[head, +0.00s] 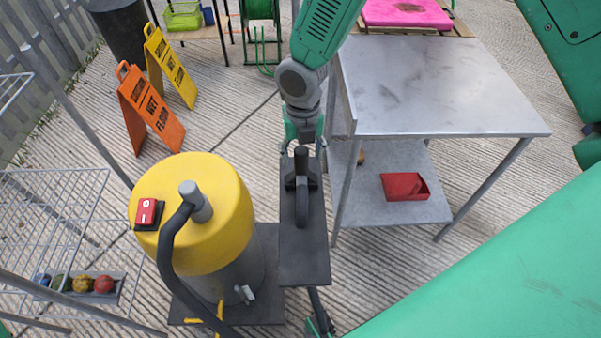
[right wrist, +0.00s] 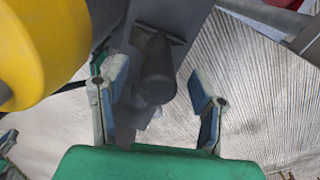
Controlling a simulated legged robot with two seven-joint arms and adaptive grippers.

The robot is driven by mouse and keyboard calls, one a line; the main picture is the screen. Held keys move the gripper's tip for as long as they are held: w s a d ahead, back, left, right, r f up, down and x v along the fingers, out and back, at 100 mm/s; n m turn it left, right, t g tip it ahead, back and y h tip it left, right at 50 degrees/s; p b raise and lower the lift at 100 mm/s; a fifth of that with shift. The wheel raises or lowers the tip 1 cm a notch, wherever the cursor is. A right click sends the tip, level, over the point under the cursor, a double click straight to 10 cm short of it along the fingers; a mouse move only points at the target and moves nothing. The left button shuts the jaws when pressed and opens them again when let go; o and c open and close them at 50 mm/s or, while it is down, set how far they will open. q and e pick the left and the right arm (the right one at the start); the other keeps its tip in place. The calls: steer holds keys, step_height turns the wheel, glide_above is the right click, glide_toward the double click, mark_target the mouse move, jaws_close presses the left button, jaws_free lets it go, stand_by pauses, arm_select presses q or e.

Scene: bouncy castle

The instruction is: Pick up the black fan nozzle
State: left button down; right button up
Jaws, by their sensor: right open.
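The black fan nozzle (head: 302,200) sits on a dark, flat stand plate (head: 304,262) beside the yellow-topped machine in the head view. Its upper end points up toward my right gripper (head: 303,148), which reaches in from the top of the picture. In the right wrist view the nozzle's rounded dark end (right wrist: 157,75) shows between the two spread fingers of my right gripper (right wrist: 152,82). The fingers are apart, with visible gaps on both sides of the nozzle. The nozzle's lower part is partly hidden in the wrist view. My left gripper is not in view.
The yellow-topped machine (head: 215,235), with a red switch (head: 147,213) and black hose, stands close left of the nozzle. Two wet-floor signs (head: 147,110) and a wire rack (head: 50,225) are left.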

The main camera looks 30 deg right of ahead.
mark_target(301, 167)
step_height(301, 167, down, 5)
steer(key=shift+w+a+r+b, duration=0.1)
steer(key=shift+a+b, duration=0.05)
steer(key=shift+b, duration=0.35)
steer(key=c, duration=1.1)
